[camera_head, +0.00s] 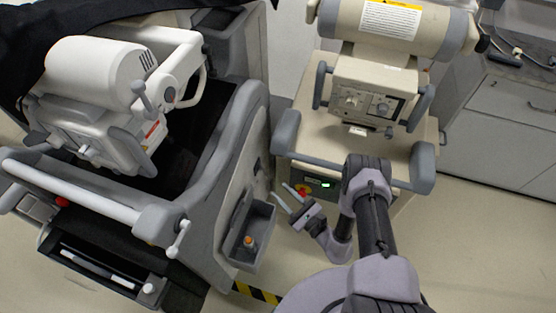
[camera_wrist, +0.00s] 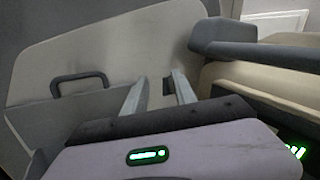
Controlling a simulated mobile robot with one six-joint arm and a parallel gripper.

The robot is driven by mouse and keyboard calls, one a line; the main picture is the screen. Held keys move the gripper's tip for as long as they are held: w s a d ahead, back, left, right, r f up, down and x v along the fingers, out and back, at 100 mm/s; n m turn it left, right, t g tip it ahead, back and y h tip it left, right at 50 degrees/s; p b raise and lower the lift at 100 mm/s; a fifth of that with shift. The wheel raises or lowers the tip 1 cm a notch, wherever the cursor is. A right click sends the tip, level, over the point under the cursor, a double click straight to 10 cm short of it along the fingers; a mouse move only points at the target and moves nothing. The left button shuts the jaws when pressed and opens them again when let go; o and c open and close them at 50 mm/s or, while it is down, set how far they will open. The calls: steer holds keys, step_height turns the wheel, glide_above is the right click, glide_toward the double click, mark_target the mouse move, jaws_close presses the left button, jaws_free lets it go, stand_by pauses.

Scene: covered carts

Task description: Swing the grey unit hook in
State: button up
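The grey unit (camera_head: 225,150) stands at the left, with a large smooth side panel facing my arm. A small dark fitting (camera_head: 257,167) sits on that panel. It may be the hook, but it is too small to tell. In the wrist view a small dark fitting (camera_wrist: 167,86) shows on the pale panel, between and beyond my fingers. My gripper (camera_head: 281,191) is open and empty, its two fingers pointing at the panel. It is right of the panel, apparently apart from it. The wrist view shows the gap between the fingertips (camera_wrist: 160,79).
A dark loop handle (camera_wrist: 80,84) is on the panel. A grey bin (camera_head: 252,240) with an orange-topped item hangs low on the grey unit. The beige unit (camera_head: 335,140) with grey bumpers stands close at the right. Grey cabinets (camera_head: 510,130) are beyond. Open floor (camera_head: 470,250) lies at lower right.

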mark_target(266, 173)
step_height(266, 173, down, 6)
steer(key=s+d+m+t+h, duration=0.1)
steer(key=s+d+m+h, duration=0.1)
steer(key=d+h, duration=0.1)
steer(key=b+x, duration=0.2)
steer(key=x, duration=0.3)
steer(key=b+x, duration=0.2)
steer(key=x, duration=0.3)
steer(key=b+x, duration=0.3)
steer(key=x, duration=0.2)
steer(key=shift+a+r, duration=0.3)
steer(key=shift+a, duration=0.15)
steer(key=shift+w+a+r, duration=0.1)
steer(key=shift+w+a, duration=0.1)
steer(key=shift+w, duration=0.25)
jaws_close()
